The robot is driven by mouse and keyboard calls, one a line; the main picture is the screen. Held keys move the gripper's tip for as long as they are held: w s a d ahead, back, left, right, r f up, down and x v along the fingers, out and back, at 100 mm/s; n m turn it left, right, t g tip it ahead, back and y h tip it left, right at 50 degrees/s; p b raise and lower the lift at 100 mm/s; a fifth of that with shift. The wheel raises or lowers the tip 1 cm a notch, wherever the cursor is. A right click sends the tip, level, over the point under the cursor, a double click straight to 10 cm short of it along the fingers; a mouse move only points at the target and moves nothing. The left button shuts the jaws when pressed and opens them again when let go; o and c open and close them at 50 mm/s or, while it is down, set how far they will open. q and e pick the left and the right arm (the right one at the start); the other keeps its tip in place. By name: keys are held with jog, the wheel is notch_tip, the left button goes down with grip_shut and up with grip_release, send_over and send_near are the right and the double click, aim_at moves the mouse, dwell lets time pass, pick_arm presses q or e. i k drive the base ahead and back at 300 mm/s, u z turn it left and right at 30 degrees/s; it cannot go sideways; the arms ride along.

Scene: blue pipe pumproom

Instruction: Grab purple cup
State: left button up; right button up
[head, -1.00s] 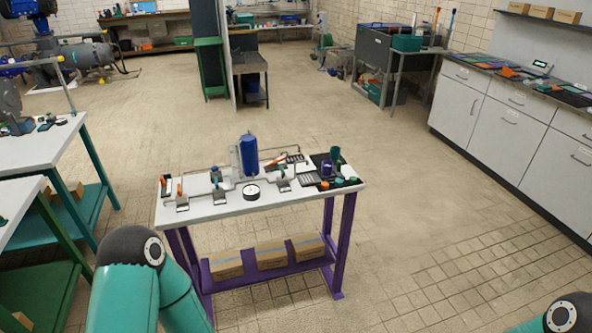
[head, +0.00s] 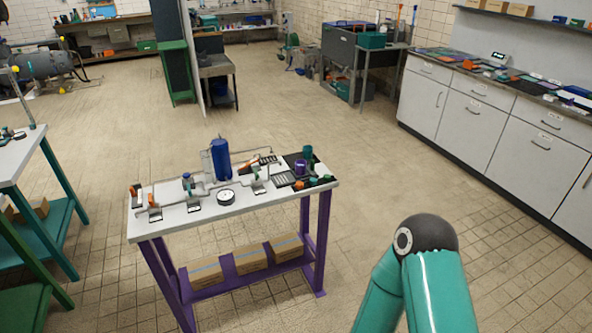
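A small purple cup (head: 301,167) stands on the dark mat at the right end of the white-topped table (head: 172,221) with purple legs. A taller green cup (head: 308,153) stands just behind it. One of my teal arms shows at the lower right, well in front of and to the right of the table. Neither gripper is in the picture, so I cannot see whether they are open or shut.
The table also holds a blue cylinder (head: 220,158), a round gauge (head: 226,197) and pipe fittings. Cardboard boxes (head: 251,259) lie on its lower shelf. White cabinets (head: 480,117) line the right wall. Another table (head: 18,165) stands at left. Tiled floor is clear between.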

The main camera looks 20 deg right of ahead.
aim_at(301, 168)
jog(key=u, duration=0.05)
jog(key=i, duration=1)
jog(key=z, duration=0.05)
